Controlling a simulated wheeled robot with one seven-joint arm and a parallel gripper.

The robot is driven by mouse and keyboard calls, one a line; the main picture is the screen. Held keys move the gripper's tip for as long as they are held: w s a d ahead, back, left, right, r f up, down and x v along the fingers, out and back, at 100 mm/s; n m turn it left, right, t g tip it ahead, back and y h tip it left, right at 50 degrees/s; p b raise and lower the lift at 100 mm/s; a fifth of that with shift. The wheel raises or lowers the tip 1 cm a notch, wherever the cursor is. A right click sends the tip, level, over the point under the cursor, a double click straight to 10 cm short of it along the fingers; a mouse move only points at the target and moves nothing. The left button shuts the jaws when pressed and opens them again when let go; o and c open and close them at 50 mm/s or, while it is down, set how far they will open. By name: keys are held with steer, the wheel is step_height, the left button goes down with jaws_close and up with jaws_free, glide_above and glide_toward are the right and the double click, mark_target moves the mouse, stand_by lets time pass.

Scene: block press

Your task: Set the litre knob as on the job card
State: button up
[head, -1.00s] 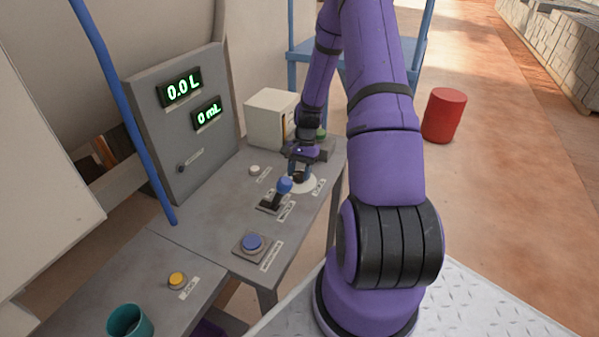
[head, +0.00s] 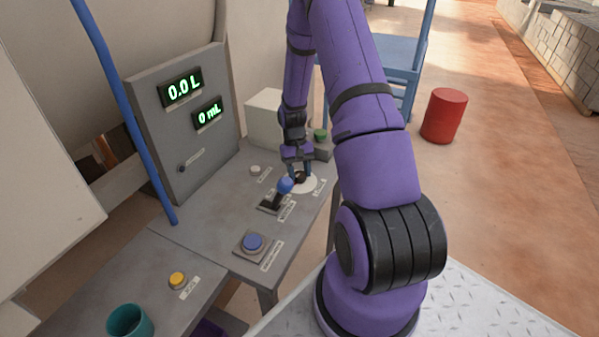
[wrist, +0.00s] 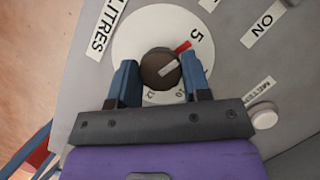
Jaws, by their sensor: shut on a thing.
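The litre knob (wrist: 160,67) is a dark round knob on a white dial disc (wrist: 127,30) labelled LITRES. It also shows in the head view (head: 300,177). My gripper (wrist: 160,80) has its two blue fingers on either side of the knob, shut on it; it is also in the head view (head: 299,172). The knob's pale pointer line aims toward the upper right, near a red mark (wrist: 183,46) and the number 5. The panel display (head: 181,90) reads 0.0 L and the one below (head: 208,115) reads 0 mL. I cannot make out a job card.
A lever with a blue ball (head: 285,185) stands close in front of the dial. A blue button (head: 253,243), a yellow button (head: 177,279) and a teal cup (head: 130,322) are nearer. A white button (wrist: 264,116) is beside the dial.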

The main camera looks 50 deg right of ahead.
stand_by(0.4)
steer(key=o, duration=0.9)
steer(key=v, duration=1)
steer(key=shift+w+r, duration=0.2)
steer(key=shift+r, duration=0.2)
